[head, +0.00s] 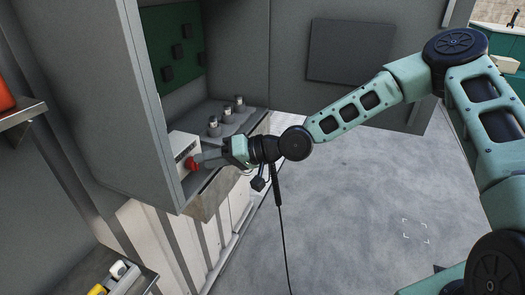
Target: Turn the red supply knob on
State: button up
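The red supply knob (189,163) is on the front of a small white box (181,145) at the left in the head view. The box stands on a grey shelf (200,193) inside an open cabinet. My gripper (199,160) reaches in from the right, and its fingertips are at the knob, overlapping its right side in the picture. The fingers partly hide the knob, so its pointer angle does not show. Whether the fingers are closed on the knob or only beside it is too small to tell.
Several small grey cylinders (226,117) stand on the shelf behind my gripper. The cabinet's grey side wall (110,90) rises close on the left. A dark green panel (180,50) is at the cabinet's back. Open concrete floor (350,200) lies to the right.

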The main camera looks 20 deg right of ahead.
jog(key=b+v, duration=0.3)
jog(key=v, duration=1.2)
jog(key=shift+s+f, duration=0.1)
jog(key=s+a+f+n+g+h+b, duration=0.4)
jog(key=s+f+g+h, duration=0.35)
jog(key=s+f, duration=0.75)
jog(key=s+d+r+t+h+b, duration=0.1)
jog(key=s+r+h+b, duration=0.3)
jog(key=s, duration=0.6)
jog(key=shift+s+d+r+n+t+h, duration=0.25)
jog(key=shift+r+n+t+h, duration=0.2)
jog(key=shift+t+h, duration=0.4)
